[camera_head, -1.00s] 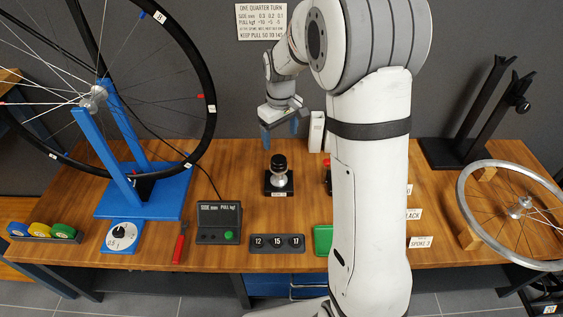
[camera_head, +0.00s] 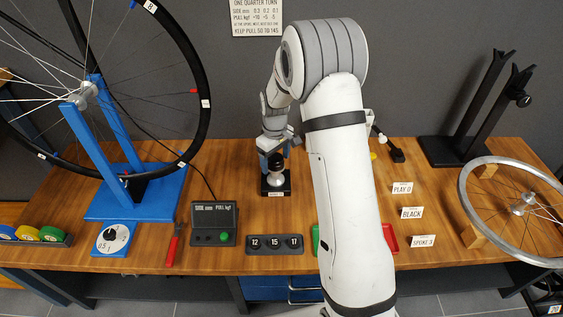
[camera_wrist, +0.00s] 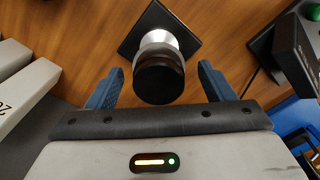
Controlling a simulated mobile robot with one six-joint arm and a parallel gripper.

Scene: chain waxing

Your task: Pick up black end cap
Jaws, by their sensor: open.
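The black end cap (camera_wrist: 159,80) tops a silver hub-like piece (camera_wrist: 160,38) on a square black base (camera_wrist: 188,31) in the wrist view. The cap also shows in the head view (camera_head: 276,160), upright on the bench near its middle. My gripper (camera_wrist: 161,82) is open, with one blue finger on each side of the cap and a gap visible on both sides. In the head view my gripper (camera_head: 275,148) is at the stand's top, just behind the cap, and partly hidden by it.
A truing stand (camera_head: 130,200) with a large wheel is at left. My arm hides part of the bench to the right. White blocks (camera_wrist: 20,95) show in the wrist view.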

